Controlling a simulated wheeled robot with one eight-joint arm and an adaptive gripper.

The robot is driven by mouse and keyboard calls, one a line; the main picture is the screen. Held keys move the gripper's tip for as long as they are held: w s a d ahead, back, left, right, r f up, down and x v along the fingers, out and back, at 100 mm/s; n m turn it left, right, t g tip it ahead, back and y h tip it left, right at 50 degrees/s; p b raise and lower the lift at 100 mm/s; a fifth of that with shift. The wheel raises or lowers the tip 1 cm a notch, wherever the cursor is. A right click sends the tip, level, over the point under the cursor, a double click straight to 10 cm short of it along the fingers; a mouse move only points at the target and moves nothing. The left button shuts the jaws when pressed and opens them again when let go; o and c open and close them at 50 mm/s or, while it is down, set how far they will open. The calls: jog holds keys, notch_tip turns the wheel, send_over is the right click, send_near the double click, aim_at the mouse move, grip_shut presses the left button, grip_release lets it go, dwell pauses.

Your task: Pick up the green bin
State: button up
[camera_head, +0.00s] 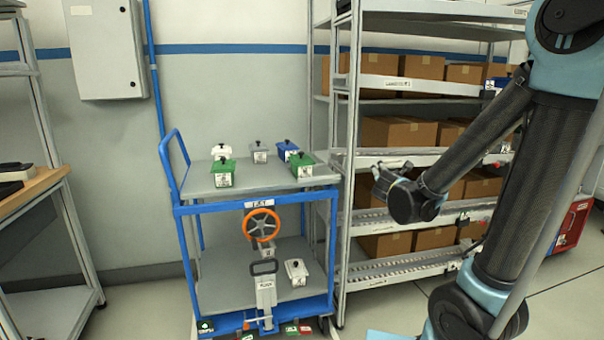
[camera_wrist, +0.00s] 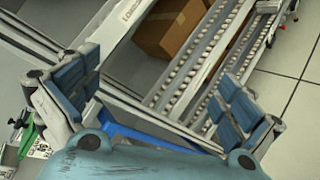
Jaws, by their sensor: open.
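Two green bins with black knobs and white labels sit on the top shelf of the blue cart. My gripper (camera_head: 382,178) is in the air right of the cart, in front of the rack. In the wrist view my gripper (camera_wrist: 160,100) has its two fingers wide apart with nothing between them. Part of a green bin (camera_wrist: 28,138) shows at the left edge of the wrist view, partly hidden.
The blue cart (camera_head: 258,194) also bears a white bin (camera_head: 221,151), a grey bin (camera_head: 259,152) and a blue bin (camera_head: 287,149). An orange handwheel (camera_head: 261,225) is below. A rack with cardboard boxes (camera_head: 398,132) stands close at right. Open floor lies left of the cart.

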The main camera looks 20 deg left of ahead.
jog(key=a+n+t+y, duration=0.2)
jog(key=a+n+y, duration=0.2)
jog(key=a+n, duration=0.6)
jog(key=n+y, duration=0.5)
jog(key=n, duration=0.2)
send_near(307, 171)
jog(key=shift+g, duration=0.4)
jog(key=x, duration=0.9)
jog(key=shift+w+a+r, duration=0.1)
jog(key=shift+w+r, duration=0.15)
jog(key=shift+w, duration=0.1)
jog(key=shift+s+a+r+x, duration=0.1)
jog(key=shift+x, duration=0.75)
jog(key=shift+s+a+r+x, duration=0.1)
jog(key=shift+a+x, duration=0.05)
jog(key=shift+x, duration=0.75)
jog(key=shift+a+r+x, duration=0.1)
jog(key=shift+x, duration=0.75)
jog(key=c, duration=1.6)
jog(key=shift+r, duration=0.15)
